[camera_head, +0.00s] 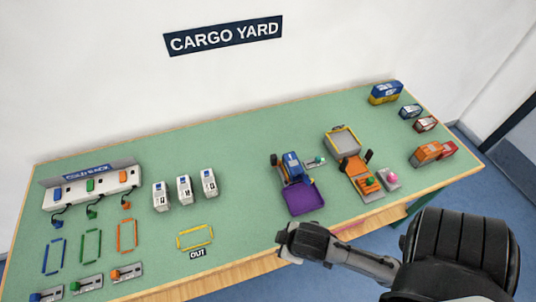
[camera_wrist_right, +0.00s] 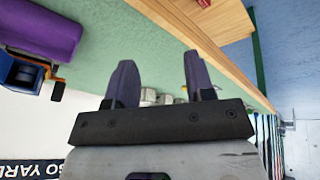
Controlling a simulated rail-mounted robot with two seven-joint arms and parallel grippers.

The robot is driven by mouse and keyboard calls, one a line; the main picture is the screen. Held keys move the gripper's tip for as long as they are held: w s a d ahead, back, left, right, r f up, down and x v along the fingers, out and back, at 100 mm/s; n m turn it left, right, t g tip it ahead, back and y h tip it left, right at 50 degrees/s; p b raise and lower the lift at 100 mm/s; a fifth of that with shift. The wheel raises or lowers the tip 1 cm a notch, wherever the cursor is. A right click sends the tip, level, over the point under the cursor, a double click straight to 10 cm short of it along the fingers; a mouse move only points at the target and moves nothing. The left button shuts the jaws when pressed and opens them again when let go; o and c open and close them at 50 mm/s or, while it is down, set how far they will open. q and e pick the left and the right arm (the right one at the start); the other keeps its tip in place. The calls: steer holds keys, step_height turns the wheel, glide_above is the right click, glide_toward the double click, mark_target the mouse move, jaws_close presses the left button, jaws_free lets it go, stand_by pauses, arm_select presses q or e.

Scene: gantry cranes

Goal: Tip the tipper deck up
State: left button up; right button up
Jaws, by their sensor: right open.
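A purple tray-like deck (camera_head: 305,197) lies at the front of a small blue and orange machine (camera_head: 291,167) near the table's front edge. I take this as the tipper deck; it looks about flat. It also shows at the upper left of the right wrist view (camera_wrist_right: 45,28), with part of the machine beside it. My left gripper is in neither view.
An orange machine with a grey frame (camera_head: 341,141) stands right of the deck, with a pink item (camera_head: 391,178) beside it. White boxes (camera_head: 184,189) and a yellow outline (camera_head: 195,237) lie to the left. Green table surface (camera_head: 236,205) between them is clear.

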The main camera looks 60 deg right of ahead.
steer(key=shift+n+h, duration=0.5)
steer(key=w+d, duration=0.1)
steer(key=w+d+r+p, duration=0.1)
steer(key=d, duration=0.1)
steer(key=w+d+r, duration=0.1)
steer(key=w, duration=0.1)
steer(key=shift+w+d+r, duration=0.1)
steer(key=shift+d, duration=0.05)
steer(key=w+d+r+n+h+p, duration=0.1)
steer(key=w+d+r, duration=0.1)
steer(key=d, duration=0.3)
steer(key=w+d+r+p, duration=0.1)
steer(key=w+d, duration=0.2)
steer(key=d, duration=0.1)
steer(key=n+g+y+p, duration=0.2)
steer(key=n+y, duration=0.3)
steer(key=y, duration=0.2)
glide_toward(274, 156)
steer(key=b+x, duration=0.3)
steer(key=x, duration=0.7)
steer(key=shift+f, duration=0.2)
steer(key=shift+w+a+f+h, duration=0.2)
steer(key=shift+f+h, duration=0.1)
steer(key=shift+f, duration=0.4)
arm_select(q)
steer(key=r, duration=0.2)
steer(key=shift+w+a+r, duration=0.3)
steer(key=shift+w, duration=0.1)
arm_select(e)
steer(key=shift+f, duration=0.1)
